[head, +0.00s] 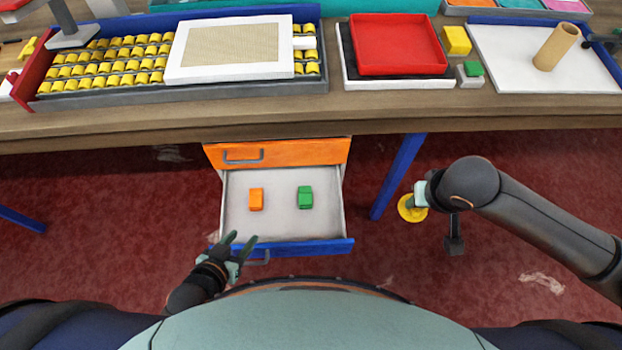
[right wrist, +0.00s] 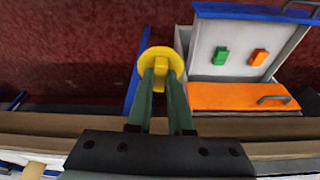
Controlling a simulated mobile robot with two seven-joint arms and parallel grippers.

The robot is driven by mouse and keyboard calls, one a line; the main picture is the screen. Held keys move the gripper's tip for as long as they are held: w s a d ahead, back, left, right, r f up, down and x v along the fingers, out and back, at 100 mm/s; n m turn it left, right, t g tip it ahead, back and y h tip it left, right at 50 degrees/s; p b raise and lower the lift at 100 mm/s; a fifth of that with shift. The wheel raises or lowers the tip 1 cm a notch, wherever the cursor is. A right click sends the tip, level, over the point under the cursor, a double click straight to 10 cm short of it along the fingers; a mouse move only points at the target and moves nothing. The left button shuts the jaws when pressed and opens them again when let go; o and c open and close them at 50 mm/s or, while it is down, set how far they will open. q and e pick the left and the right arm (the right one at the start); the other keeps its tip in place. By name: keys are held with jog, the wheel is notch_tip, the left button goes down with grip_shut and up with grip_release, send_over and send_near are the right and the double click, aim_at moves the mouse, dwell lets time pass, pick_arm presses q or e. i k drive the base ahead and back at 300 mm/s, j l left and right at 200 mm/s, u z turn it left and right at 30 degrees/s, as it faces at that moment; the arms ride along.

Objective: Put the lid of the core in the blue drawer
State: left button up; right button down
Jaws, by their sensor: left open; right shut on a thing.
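The yellow round lid (head: 407,213) is in my right gripper (head: 418,200), held off the right side of the open blue drawer (head: 285,228). In the right wrist view the green fingers of the right gripper (right wrist: 161,85) are shut on the lid's raised middle, and the lid's yellow disc (right wrist: 147,62) spreads around them. The drawer is pulled out and its grey floor shows. My left gripper (head: 237,243) is open and empty by the drawer's front left corner, near its handle.
An orange block (head: 256,199) and a green block (head: 305,197) lie in the drawer, with bare floor around them. The orange drawer (head: 310,152) above is shut. A blue table leg (head: 400,175) stands between the drawer and the lid. The table edge runs above.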

aim_at(282, 224)
jog(key=j+z, duration=0.1)
jog(key=j, duration=1.45)
jog(key=k, duration=0.05)
